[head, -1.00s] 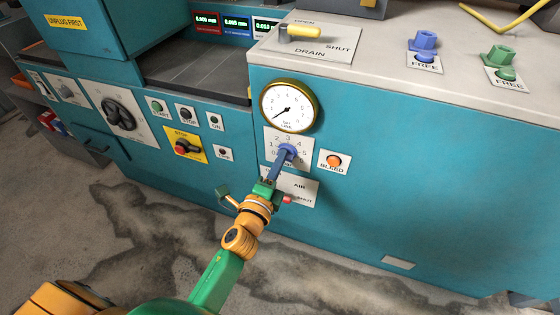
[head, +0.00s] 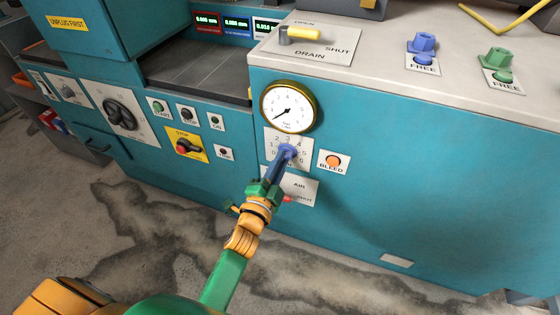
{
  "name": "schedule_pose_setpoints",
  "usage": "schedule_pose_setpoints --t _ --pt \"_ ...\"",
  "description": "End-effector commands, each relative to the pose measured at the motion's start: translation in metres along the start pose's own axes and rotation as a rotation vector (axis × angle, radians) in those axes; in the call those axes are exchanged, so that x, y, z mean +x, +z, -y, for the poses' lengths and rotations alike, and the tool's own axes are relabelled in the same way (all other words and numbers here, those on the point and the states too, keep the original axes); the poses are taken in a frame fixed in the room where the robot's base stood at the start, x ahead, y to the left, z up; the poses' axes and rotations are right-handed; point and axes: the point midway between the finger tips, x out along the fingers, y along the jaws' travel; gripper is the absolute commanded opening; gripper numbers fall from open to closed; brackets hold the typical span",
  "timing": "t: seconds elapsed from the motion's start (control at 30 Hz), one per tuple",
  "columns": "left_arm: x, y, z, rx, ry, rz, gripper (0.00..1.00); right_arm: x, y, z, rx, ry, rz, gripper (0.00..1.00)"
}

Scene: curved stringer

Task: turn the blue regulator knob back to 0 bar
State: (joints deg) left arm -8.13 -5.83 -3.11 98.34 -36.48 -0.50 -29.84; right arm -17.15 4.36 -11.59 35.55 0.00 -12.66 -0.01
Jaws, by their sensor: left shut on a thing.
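The blue regulator knob (head: 287,154) is on a white scale plate (head: 273,135) numbered around it, on the teal front of the machine. Its long blue handle points down and a little left. My left gripper (head: 267,186) is at the lower end of this handle, shut on it. The fingertips are small and partly hidden by the wrist. The round brass-rimmed gauge (head: 288,107) sits just above the plate, its needle pointing to the lower left. The exact number the knob points at is hard to read. My right gripper is not in view.
An orange bleed button (head: 333,161) is right of the knob. The air plate (head: 303,187) with a red-tipped lever is just below, close to my gripper. A yellow drain lever (head: 303,33) lies on top. The floor in front is clear.

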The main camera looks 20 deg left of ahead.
Motion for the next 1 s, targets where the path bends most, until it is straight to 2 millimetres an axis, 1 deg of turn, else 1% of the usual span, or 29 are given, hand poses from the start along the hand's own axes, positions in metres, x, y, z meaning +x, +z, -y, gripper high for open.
schedule_pose_setpoints --t 0.5,0.53,0.63,0.9,1.0 --pt "-0.0004 0.0011 -0.0020 -0.019 0.004 0.003 0.00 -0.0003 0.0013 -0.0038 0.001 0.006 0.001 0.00" --pt "-0.0005 0.0011 -0.0020 -0.019 0.004 0.003 0.16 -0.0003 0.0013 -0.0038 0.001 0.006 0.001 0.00" --pt "-0.0004 0.0009 -0.0017 -0.019 0.004 0.003 0.43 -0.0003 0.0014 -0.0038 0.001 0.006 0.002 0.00" --pt "-0.0004 0.0005 -0.0008 -0.017 0.002 0.001 0.44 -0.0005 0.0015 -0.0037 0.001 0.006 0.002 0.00" --pt "-0.0069 0.0006 -0.0011 -0.018 0.003 0.002 0.44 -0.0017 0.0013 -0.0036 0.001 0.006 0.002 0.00"
